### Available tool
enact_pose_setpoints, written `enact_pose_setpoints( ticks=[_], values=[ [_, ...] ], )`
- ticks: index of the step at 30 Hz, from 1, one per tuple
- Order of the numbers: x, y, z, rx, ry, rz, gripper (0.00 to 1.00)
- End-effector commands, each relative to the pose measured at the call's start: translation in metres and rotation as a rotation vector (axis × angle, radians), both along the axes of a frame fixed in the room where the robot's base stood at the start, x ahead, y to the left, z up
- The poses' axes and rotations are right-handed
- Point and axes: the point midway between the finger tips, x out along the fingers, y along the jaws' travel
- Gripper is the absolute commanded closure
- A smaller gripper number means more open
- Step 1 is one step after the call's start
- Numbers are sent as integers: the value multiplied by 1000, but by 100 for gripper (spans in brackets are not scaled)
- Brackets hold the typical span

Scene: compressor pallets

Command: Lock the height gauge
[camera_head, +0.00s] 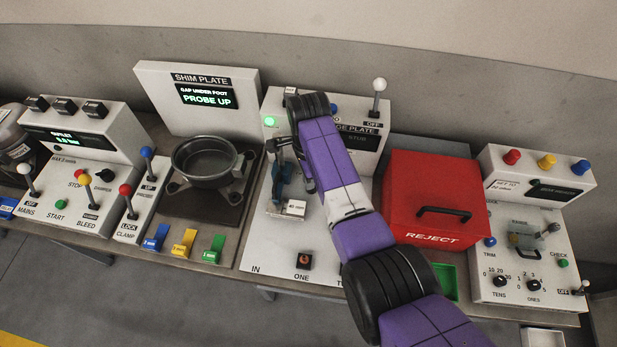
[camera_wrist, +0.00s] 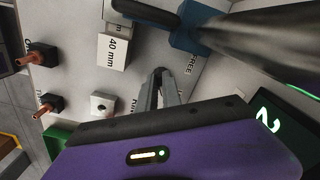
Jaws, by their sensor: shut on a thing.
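The height gauge (camera_head: 281,178), with a blue part and a dark upright, stands on the white gauge panel left of my arm in the head view. Its blue part (camera_wrist: 188,28) shows at the top of the wrist view beside a thick dark cylinder. A white 40 mm block (camera_head: 293,208) stands at its foot; the block (camera_wrist: 114,50) is also in the wrist view. My gripper (camera_wrist: 159,80) is shut on a small dark piece near the printed word FREE. The piece is mostly hidden between the fingertips. In the head view my arm hides the grip.
A red REJECT box (camera_head: 432,195) stands close to the right of my arm. The shim plate station with a dark round pot (camera_head: 205,160) is to the left. A white-knobbed lever (camera_head: 378,95) rises behind.

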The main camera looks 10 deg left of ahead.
Motion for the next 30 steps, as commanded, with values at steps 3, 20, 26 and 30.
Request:
enact_pose_setpoints(
  ticks=[3, 20, 26, 30],
  values=[
    [2, -1, 2, 1, -5, -3, 77],
    [2, 0, 21, 1, -5, -1, 69],
    [2, 0, 54, 2, -7, -1, 69],
    [2, 0, 70, 2, -4, -2, 69]
  ],
)
